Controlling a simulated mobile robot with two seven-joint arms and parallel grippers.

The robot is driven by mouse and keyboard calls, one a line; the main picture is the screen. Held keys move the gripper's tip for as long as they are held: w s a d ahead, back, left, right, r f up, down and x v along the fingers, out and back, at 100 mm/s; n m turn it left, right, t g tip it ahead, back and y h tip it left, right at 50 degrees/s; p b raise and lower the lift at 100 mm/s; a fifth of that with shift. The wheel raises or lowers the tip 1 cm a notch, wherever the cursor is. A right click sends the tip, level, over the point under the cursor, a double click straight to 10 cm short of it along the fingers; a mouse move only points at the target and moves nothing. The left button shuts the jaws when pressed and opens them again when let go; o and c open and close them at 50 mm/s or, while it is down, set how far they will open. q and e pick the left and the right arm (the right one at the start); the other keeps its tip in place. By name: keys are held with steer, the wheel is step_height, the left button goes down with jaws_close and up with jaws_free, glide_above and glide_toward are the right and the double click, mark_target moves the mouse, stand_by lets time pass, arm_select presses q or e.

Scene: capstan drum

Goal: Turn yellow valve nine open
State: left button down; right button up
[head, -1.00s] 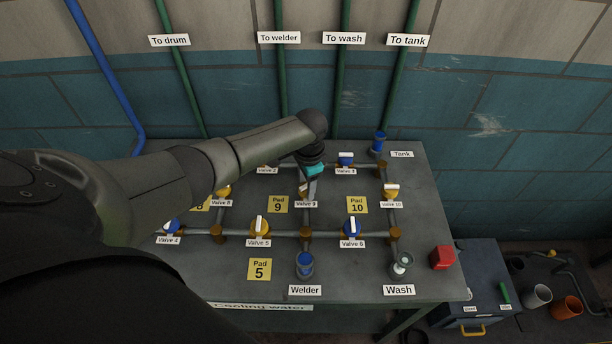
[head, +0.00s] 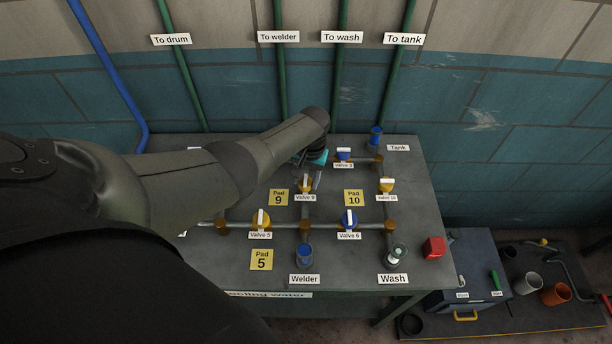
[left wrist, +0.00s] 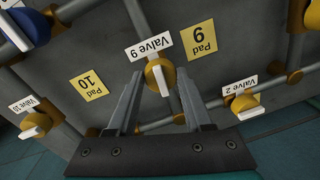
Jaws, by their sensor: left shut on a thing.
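Yellow valve nine (head: 305,187) sits on a pipe near the middle of the grey bench panel, with a white handle and a "Valve 9" label below it. In the left wrist view, its white handle (left wrist: 158,79) lies between the two fingers. My left gripper (head: 317,183) reaches in from behind the valve and is shut on the handle. In the left wrist view, the left gripper (left wrist: 160,85) points down at the panel. The exact finger contact is hard to see. My right gripper is not in view.
Valve two (left wrist: 243,102) and valve ten (head: 387,186) are close by on other pipes. Yellow pads 9 (head: 279,197) and 10 (head: 353,197) flank valve nine. Valves five (head: 261,219) and six (head: 349,220) stand nearer. A red block (head: 434,247) sits at the bench's right edge.

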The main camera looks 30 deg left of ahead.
mark_target(308, 182)
arm_select(q)
steer(key=shift+n, duration=0.6)
steer(key=shift+c, duration=1.5)
jaws_free()
steer(key=shift+r, duration=0.1)
steer(key=r+p, duration=0.1)
steer(key=r, duration=0.2)
steer(key=r+p, duration=0.2)
steer(key=r, duration=0.1)
steer(key=shift+w+d, duration=0.15)
steer(key=shift+d, duration=0.05)
step_height(308, 182, up, 9)
steer(key=p, duration=0.1)
steer(key=shift+d, duration=0.3)
